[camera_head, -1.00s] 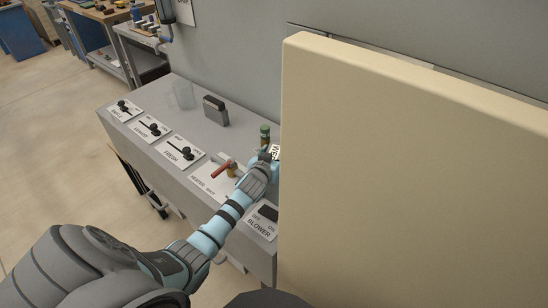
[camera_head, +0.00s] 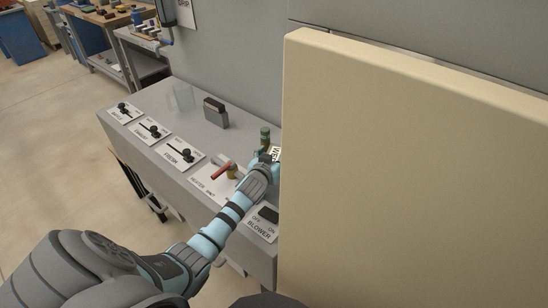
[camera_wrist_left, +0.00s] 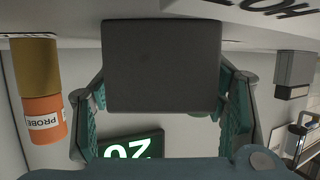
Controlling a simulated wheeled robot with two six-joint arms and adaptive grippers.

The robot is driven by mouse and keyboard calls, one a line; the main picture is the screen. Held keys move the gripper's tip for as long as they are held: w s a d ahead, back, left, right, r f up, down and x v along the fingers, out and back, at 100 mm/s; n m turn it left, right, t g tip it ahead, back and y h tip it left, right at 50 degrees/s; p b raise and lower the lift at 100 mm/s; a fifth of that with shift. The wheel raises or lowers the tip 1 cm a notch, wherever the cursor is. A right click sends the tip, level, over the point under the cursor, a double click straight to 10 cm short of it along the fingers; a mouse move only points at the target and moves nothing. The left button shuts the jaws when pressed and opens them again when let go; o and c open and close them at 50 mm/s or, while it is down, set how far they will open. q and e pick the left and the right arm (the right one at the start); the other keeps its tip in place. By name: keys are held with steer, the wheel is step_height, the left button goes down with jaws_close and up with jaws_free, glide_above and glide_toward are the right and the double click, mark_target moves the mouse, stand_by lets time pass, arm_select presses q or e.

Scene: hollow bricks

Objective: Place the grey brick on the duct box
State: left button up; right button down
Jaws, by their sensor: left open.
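The duct box is the long grey housing (camera_head: 190,200) with levers and labels on top. My left gripper (camera_head: 270,158) is over its right part, beside the cream panel, with its fingers mostly hidden in the head view. In the left wrist view, which looks upside down, the open left gripper (camera_wrist_left: 160,110) has a finger on each side of a dark grey block (camera_wrist_left: 162,65), seemingly the grey brick. Its far edge looks close to the box top; contact is unclear. The block cannot be made out in the head view. My right gripper is not seen.
A large cream panel (camera_head: 400,180) blocks the right side. An orange probe container (camera_wrist_left: 43,120) is beside the gripper.

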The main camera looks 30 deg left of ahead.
arm_select(q)
steer(key=shift+s+d+f+p, duration=0.1)
steer(key=shift+s+f+p, duration=0.25)
steer(key=shift+f+p, duration=0.15)
steer(key=shift+s+d+r+g+p, duration=0.1)
steer(key=shift+s+r+g+p, duration=0.15)
steer(key=shift+r+g+p, duration=0.1)
steer(key=p+v, duration=0.2)
steer(key=v, duration=0.9)
steer(key=shift+s+r, duration=0.15)
steer(key=shift+r, duration=0.1)
steer(key=shift+w+f, duration=0.2)
steer(key=shift+w, duration=0.05)
steer(key=shift+s+r, duration=0.1)
steer(key=shift+r, duration=0.05)
